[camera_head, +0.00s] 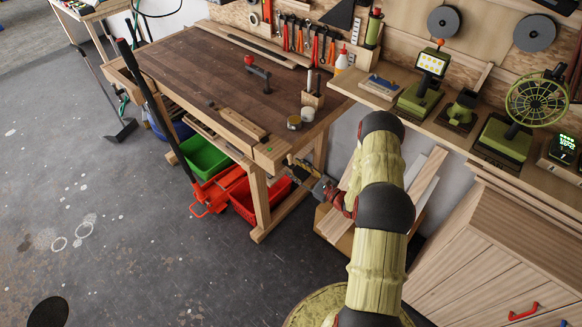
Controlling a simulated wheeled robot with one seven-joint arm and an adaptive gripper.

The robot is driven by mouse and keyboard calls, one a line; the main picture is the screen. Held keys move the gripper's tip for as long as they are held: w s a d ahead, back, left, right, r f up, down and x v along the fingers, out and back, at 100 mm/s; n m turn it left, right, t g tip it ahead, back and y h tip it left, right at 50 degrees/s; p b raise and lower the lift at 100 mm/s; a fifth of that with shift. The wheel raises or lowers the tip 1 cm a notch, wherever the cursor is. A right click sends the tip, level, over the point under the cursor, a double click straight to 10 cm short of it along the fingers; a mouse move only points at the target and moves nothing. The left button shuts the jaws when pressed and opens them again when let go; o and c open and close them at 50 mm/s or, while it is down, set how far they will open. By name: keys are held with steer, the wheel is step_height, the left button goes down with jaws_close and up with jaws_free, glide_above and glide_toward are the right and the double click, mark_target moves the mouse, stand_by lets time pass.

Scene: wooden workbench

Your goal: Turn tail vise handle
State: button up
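The wooden workbench (215,75) stands at upper centre left, with its tail vise (268,158) at the near right corner. The vise handle is too small and too covered by my gripper to make out clearly. My gripper (293,164) reaches left from my arm to the bench's right end, close beside the vise. Whether it touches the handle, and whether its fingers are open or shut, I cannot tell.
A green bin (205,158) and a red bin (262,200) sit under the bench. A red pallet jack (213,190) stands at its front. A side counter (440,125) with lamps and a fan (538,100) is at right. The grey floor (90,220) at left is mostly clear.

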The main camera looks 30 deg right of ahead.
mark_target(293, 167)
steer(key=shift+x, duration=1.6)
steer(key=shift+c, duration=0.5)
jaws_close()
